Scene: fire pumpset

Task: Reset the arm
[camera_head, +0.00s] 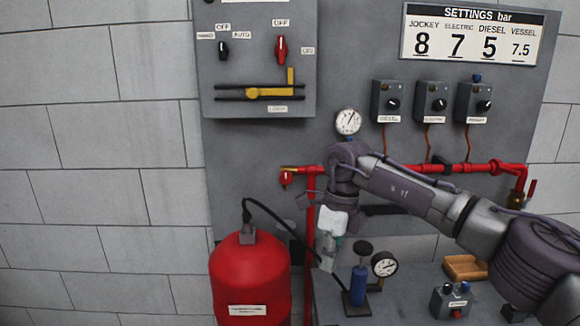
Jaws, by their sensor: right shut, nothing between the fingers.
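My right arm reaches in from the right side and bends down at the wrist. My right gripper (328,255) points downward, shut and empty. It hangs just above and left of the small blue cylinder with a black knob on the bench. The red tank stands to its left, with a black hose passing close behind or beside the gripper; I cannot tell whether they touch. My left gripper and left arm are not in view.
A red tank (249,280) stands below the control panel (256,60). A blue cylinder (359,284) and gauge (384,265) stand on the bench, with a switch box (451,301) at right. Red pipe (465,168) crosses the back panel. The left wall side is clear.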

